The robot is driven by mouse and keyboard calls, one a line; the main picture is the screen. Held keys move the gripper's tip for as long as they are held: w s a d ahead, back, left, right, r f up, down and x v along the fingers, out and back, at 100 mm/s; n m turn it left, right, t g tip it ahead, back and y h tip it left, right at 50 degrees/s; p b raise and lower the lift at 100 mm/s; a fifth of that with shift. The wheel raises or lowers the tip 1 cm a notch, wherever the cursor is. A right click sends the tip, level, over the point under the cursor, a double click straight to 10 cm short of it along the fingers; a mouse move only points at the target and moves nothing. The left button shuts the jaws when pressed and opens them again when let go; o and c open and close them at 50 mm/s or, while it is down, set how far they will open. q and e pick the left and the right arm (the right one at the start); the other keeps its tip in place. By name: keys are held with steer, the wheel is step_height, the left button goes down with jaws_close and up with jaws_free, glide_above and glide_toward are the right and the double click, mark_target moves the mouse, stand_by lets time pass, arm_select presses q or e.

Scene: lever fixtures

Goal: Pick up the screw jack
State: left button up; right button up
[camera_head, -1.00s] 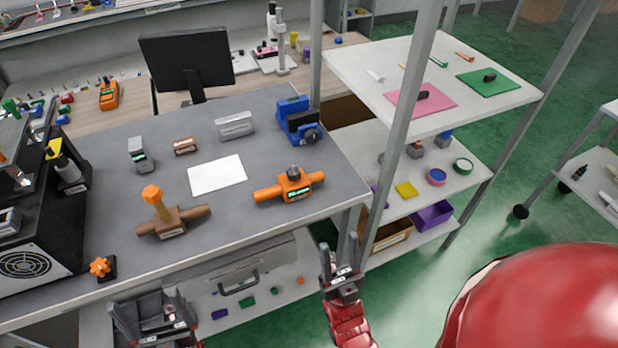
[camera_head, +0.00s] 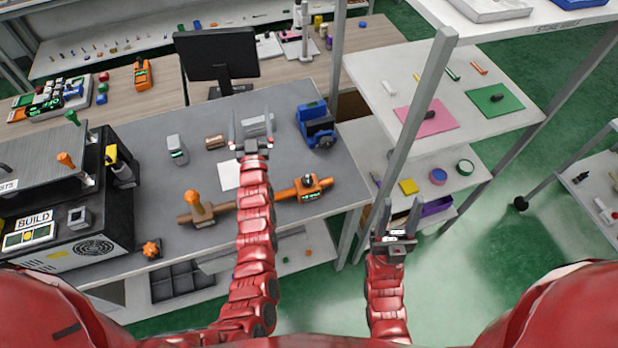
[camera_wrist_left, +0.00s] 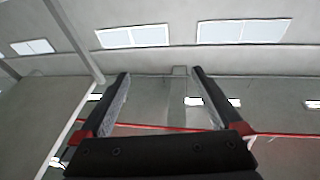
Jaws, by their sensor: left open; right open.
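I cannot tell for certain which object is the screw jack. On the grey bench stand a small grey device with a green display (camera_head: 177,149), a blue vise-like device (camera_head: 315,125) and a silver block (camera_head: 259,125). My left gripper (camera_head: 250,120) is open over the bench, in line with the silver block and partly covering it. In the left wrist view its fingers (camera_wrist_left: 160,85) are apart with nothing between them, against a far wall with windows. My right gripper (camera_head: 402,203) is open and empty, right of the bench near the shelf post.
An orange-handled brown fixture (camera_head: 201,209) and an orange fixture with a dark knob (camera_head: 306,188) stand near the bench front. A black machine (camera_head: 113,212) fills the left end, and a monitor (camera_head: 218,57) stands behind. A shelf post (camera_head: 421,110) rises at right.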

arm_select(q)
steer(key=w+d+f+m+g+h, duration=0.3)
steer(key=w+d+f+g, duration=0.1)
steer(key=w+d, duration=0.25)
steer(key=d+f+m+g+h, duration=0.25)
steer(key=d+m+g, duration=0.35)
steer(key=d, duration=0.4)
steer(key=s+d+r+m+g, duration=0.2)
steer(key=s+m+g, duration=0.1)
steer(key=s+g, duration=0.25)
steer(key=m+g+y+b, duration=0.3)
steer(key=g+b, duration=0.2)
steer(key=g, duration=0.1)
glide_above(306, 186)
steer(key=w, duration=0.1)
steer(key=f, duration=0.2)
steer(key=shift+d+f+t, duration=0.2)
steer(key=shift+f+t, duration=0.05)
steer(key=shift+f, duration=0.1)
step_height(306, 186, down, 5)
steer(key=shift+r, duration=0.15)
steer(key=shift+w+a+f+p, duration=0.1)
steer(key=shift+f+p, duration=0.55)
steer(key=shift+f, duration=0.15)
steer(key=shift+f+p, duration=0.35)
steer(key=shift+f, duration=0.1)
step_height(306, 186, down, 4)
steer(key=shift+w+a+p, duration=0.15)
steer(key=shift+p, duration=0.9)
steer(key=shift+f, duration=0.4)
